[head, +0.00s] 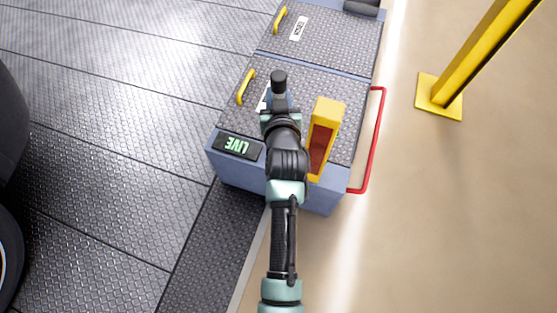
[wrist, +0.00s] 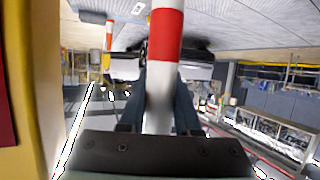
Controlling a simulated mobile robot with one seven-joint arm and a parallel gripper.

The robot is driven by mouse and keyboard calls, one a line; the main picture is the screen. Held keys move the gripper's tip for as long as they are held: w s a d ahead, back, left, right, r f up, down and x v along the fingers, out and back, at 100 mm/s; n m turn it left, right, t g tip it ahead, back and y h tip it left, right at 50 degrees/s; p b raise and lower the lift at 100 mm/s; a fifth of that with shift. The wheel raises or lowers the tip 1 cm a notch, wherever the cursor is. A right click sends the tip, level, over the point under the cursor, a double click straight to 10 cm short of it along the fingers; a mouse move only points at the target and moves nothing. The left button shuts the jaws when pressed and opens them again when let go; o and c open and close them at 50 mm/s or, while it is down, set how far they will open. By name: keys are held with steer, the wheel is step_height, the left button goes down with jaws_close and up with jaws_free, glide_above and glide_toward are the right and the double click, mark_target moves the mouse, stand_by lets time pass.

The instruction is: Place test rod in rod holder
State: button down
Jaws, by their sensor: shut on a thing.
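The test rod (wrist: 165,38), banded red and white, stands between the fingers of my gripper (wrist: 160,85) in the wrist view. My gripper is shut on it. In the head view my gripper (head: 279,97) is over the blue-grey cabinet's dark textured top, and I cannot make out the rod there. A yellow upright box (head: 328,108) with a dark red face stands on the cabinet just right of my gripper. Its yellow side (wrist: 28,90) fills the left of the wrist view. I cannot tell whether this box is the rod holder.
The cabinet (head: 240,175) has a LIVE display, yellow lid handles (head: 246,88) and a red side rail (head: 377,140). A yellow post (head: 480,60) stands at the upper right. Dark tread flooring lies left; open tan floor lies right. A red-and-white post (wrist: 109,36) shows behind.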

step_height(320, 180, down, 10)
steer(key=b, duration=0.4)
steer(key=shift+f+b, duration=0.15)
steer(key=shift+b, duration=0.3)
steer(key=c, duration=0.6)
jaws_free()
steer(key=a+p+v, duration=0.1)
steer(key=p+v, duration=0.3)
steer(key=v, duration=0.8)
steer(key=shift+d, duration=0.4)
